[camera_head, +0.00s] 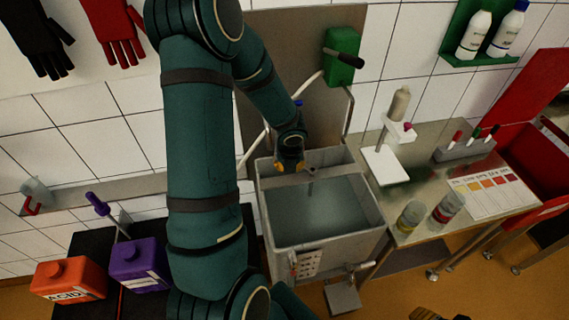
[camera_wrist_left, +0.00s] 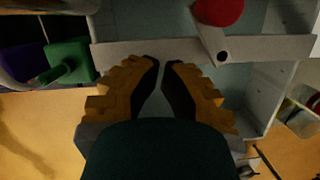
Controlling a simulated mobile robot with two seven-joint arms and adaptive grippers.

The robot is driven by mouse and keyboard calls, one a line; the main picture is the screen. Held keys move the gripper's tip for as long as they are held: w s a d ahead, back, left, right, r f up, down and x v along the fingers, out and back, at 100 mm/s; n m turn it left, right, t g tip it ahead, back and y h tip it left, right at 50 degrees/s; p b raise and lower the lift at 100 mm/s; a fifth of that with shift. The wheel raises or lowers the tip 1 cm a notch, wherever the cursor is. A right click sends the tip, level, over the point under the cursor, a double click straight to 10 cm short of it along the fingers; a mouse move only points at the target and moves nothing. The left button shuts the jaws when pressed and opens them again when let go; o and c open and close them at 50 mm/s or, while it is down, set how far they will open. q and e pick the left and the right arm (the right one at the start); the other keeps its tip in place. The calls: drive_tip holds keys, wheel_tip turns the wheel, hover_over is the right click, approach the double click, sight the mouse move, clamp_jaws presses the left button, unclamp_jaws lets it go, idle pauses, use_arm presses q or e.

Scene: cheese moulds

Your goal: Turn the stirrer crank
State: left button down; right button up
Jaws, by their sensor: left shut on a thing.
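The vat (camera_head: 262,185) of pale liquid stands at the centre of the head view. A grey crossbar (camera_head: 335,170) spans it and bears the stirrer's pivot (camera_head: 311,172). In the left wrist view the crank (camera_wrist_left: 208,38) sits on the crossbar (camera_wrist_left: 120,52), with a red knob (camera_wrist_left: 218,11) cut by the top edge. My left gripper (camera_head: 288,165) is over the crossbar, left of the pivot. Its fingertips (camera_wrist_left: 161,66) are close together, left of and below the knob; what they hold cannot be made out. My right gripper (camera_head: 440,314) barely shows at the bottom edge.
A steel table (camera_head: 425,170) right of the vat bears a white stand (camera_head: 385,165), two jars and a colour chart. An orange acid can (camera_head: 68,278) and a purple can (camera_head: 138,262) stand at left. A green box with a lever (camera_head: 343,55) is behind.

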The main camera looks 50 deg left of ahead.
use_arm(q)
drive_tip(key=p+v, duration=0.2)
drive_tip(key=v, duration=0.8)
drive_tip(key=shift+s+a, duration=0.2)
drive_tip(key=shift+s, duration=0.15)
use_arm(e)
wheel_tip(320, 180, up, 2)
drive_tip(key=shift+s, duration=0.15)
use_arm(q)
drive_tip(key=shift+s, duration=0.1)
use_arm(e)
drive_tip(key=shift+s, duration=0.1)
